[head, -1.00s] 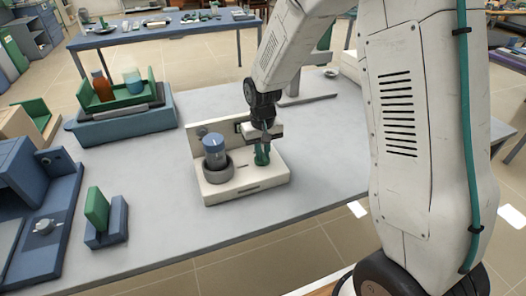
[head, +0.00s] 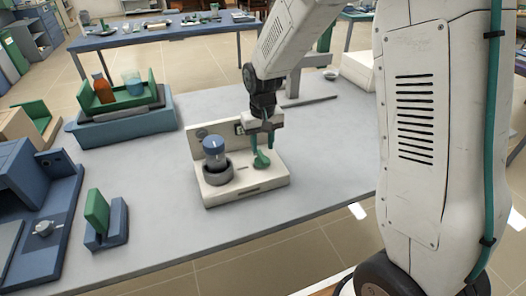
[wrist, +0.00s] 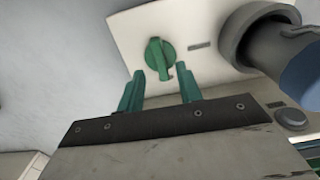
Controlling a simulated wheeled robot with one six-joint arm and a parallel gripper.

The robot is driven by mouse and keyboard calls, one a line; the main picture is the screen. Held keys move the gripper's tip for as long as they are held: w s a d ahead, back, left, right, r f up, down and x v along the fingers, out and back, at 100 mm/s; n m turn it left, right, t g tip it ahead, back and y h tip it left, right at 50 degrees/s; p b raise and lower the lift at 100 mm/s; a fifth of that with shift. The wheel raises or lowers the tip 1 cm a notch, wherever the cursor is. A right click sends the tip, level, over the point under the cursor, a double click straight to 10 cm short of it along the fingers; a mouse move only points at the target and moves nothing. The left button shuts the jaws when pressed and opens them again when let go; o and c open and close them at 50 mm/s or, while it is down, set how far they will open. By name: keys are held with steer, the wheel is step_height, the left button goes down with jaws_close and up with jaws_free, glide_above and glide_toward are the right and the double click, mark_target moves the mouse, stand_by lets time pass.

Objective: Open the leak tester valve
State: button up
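The leak tester (head: 222,190) is a white base with a back panel on the grey table. Its green valve knob (head: 261,159) is on the right of the base, and in the wrist view the knob (wrist: 160,58) is round with a raised grip bar running nearly up and down the picture. My gripper (head: 262,146) is just above the knob, empty. In the wrist view its green fingers (wrist: 159,88) are spread apart, with the knob beyond and between them, clear of both.
A blue-capped jar (head: 213,152) stands in a grey ring left of the knob, close to my gripper. A green block in a blue holder (head: 107,237) is at the front left. The table front is clear.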

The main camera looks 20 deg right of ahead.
mark_target(263, 157)
steer(key=shift+r, duration=1.9)
steer(key=shift+s, duration=0.1)
steer(key=s+d+r, duration=0.1)
steer(key=s+r, duration=0.3)
steer(key=s, duration=0.6)
steer(key=s+d+r+t, duration=0.1)
steer(key=s+r, duration=0.4)
steer(key=s, duration=0.5)
steer(key=s+d+r, duration=0.2)
steer(key=s+r, duration=0.3)
steer(key=s, duration=0.5)
steer(key=shift+r, duration=0.25)
steer(key=shift+s, duration=0.1)
